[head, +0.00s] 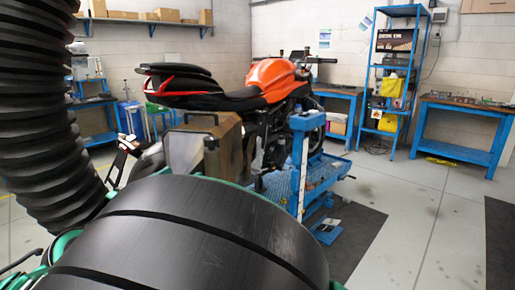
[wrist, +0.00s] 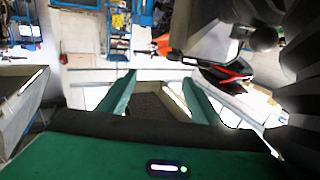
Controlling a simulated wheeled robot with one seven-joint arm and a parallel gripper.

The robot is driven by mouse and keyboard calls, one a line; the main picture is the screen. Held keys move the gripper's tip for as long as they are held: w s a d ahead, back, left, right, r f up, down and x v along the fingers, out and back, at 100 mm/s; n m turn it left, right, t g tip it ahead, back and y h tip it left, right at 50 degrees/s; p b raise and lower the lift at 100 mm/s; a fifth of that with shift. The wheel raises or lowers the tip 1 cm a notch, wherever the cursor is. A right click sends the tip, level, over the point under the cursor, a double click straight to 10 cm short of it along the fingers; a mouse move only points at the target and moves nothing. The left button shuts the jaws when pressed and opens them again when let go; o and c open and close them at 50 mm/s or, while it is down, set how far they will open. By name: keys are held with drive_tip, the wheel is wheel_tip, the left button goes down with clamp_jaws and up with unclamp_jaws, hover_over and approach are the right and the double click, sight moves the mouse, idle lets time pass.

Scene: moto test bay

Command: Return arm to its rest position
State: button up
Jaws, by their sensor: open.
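My gripper (wrist: 158,92) shows in the wrist view, with its two green fingers spread apart. Nothing is held between the fingers. My arm fills the lower and left foreground of the head view as large dark links, and I cannot make out the gripper there. A motorcycle with an orange tank (head: 272,78) and a black tail with red trim stands behind my arm in the head view. Its tail (wrist: 228,72) shows to the right of the fingers in the wrist view, apart from them.
The motorcycle is on a blue lift (head: 322,172). A blue shelf rack (head: 388,75) and a blue workbench (head: 466,150) stand at the right wall. A wall shelf (head: 150,22) holds boxes at the back left.

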drive_tip(key=w+d+f+m+g+h, duration=0.15)
drive_tip(key=w+d, duration=0.25)
drive_tip(key=d, duration=0.4)
drive_tip(key=w+d+f+g, duration=0.1)
drive_tip(key=w+d+g, duration=0.25)
drive_tip(key=d, duration=0.35)
drive_tip(key=w+d+f+g+h, duration=0.1)
drive_tip(key=w+d, duration=0.3)
drive_tip(key=d, duration=0.4)
drive_tip(key=s+d+f+m+g+y, duration=0.1)
drive_tip(key=d+f+g, duration=0.15)
drive_tip(key=d, duration=0.85)
drive_tip(key=s+d+f+g, duration=0.2)
drive_tip(key=d+g, duration=0.1)
drive_tip(key=d, duration=0.7)
drive_tip(key=s+d+f+g+y, duration=0.3)
drive_tip(key=s+d+f+g, duration=0.1)
drive_tip(key=s+d, duration=1.05)
drive_tip(key=s+f+g+y, duration=0.1)
drive_tip(key=s+f+y, duration=0.2)
drive_tip(key=s, duration=1.6)
drive_tip(key=shift+s+d+f+y, duration=0.15)
drive_tip(key=shift+s+d+y, duration=0.2)
drive_tip(key=shift+y, duration=0.4)
